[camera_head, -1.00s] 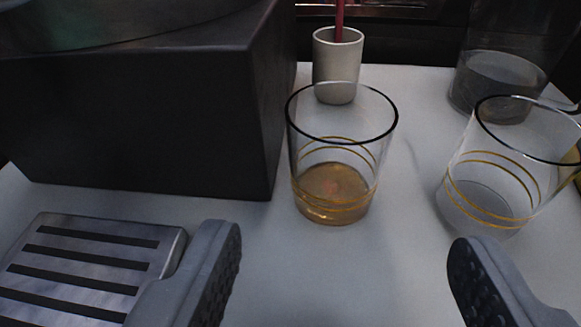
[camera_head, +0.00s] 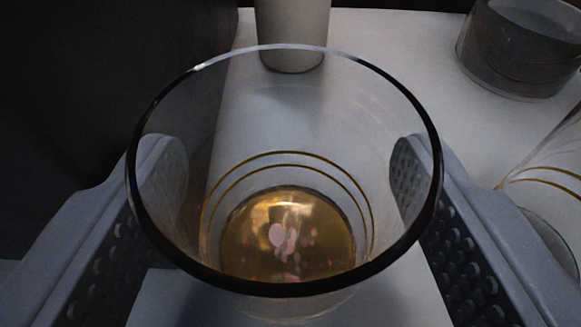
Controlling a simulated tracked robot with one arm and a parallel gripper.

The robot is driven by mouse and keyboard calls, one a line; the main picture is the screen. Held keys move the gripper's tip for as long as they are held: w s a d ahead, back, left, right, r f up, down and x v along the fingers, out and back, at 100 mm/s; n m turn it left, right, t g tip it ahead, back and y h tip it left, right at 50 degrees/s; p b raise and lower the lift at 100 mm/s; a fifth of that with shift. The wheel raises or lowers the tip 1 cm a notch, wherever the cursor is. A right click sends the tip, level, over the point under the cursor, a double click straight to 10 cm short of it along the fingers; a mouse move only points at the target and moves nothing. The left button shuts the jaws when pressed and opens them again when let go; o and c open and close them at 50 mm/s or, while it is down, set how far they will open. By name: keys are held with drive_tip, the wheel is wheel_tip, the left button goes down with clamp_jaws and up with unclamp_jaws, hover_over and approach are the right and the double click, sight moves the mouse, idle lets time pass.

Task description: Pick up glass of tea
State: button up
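The glass of tea (camera_head: 288,225) stands upright in the middle of the view, close to the camera. It is clear with a dark rim, gold rings and amber liquid at the bottom. My gripper (camera_head: 287,170) has one finger on each side of the glass. The fingertips show through the glass walls at left and right. The fingers are spread wide around it; a gap seems to show at each side lower down, and I see no clear sign of a squeeze.
A second clear glass with gold rings (camera_head: 552,185) stands at the right edge, close to my right finger. A grey cup (camera_head: 292,35) is behind the tea glass. A dark glass container (camera_head: 520,45) is at the back right. A large dark box (camera_head: 90,80) fills the left.

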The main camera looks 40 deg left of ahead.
drive_tip(key=c, duration=0.7)
